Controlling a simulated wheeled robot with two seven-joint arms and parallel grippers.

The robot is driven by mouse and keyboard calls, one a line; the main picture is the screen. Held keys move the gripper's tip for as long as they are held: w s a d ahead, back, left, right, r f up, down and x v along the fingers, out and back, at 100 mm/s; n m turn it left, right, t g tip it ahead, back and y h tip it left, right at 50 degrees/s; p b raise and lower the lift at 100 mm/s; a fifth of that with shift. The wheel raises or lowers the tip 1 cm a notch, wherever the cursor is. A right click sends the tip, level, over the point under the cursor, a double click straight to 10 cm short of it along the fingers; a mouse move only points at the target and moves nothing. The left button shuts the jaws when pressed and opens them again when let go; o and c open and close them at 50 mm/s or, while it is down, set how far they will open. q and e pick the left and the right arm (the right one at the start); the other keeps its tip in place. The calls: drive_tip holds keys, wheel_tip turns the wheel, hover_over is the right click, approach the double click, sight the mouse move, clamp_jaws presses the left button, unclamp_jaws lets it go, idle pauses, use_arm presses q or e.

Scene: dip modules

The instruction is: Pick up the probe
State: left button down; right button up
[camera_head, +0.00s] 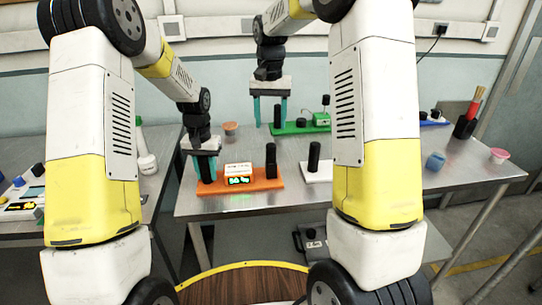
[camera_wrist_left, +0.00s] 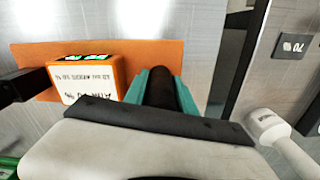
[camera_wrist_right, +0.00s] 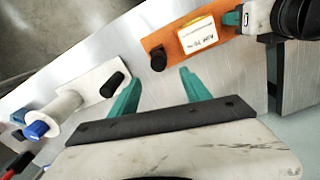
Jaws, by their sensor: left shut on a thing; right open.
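An orange base (camera_head: 262,185) near the table's front edge carries a display module (camera_head: 239,174) and two upright black cylinders, either of which could be the probe. My left gripper (camera_head: 207,168) is shut around the left cylinder, which also shows between its teal fingers in the left wrist view (camera_wrist_left: 159,88). Whether the cylinder is still seated in the base cannot be told. The other black cylinder (camera_head: 271,161) stands at the base's right end and also shows in the right wrist view (camera_wrist_right: 158,59). My right gripper (camera_head: 270,112) is open, empty and above the table's back part.
A white base (camera_head: 317,174) with a black cylinder stands right of the orange one. A green base (camera_head: 301,127) is behind. A blue item (camera_head: 435,161), a pink cup (camera_head: 499,155) and a black holder (camera_head: 465,127) are at right. An orange cup (camera_head: 231,128) is at the back.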

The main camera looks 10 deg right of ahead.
sight(271, 152)
drive_tip(key=f, duration=1.1)
drive_tip(key=shift+s+f, duration=0.2)
drive_tip(key=shift+f, duration=0.1)
clamp_jaws()
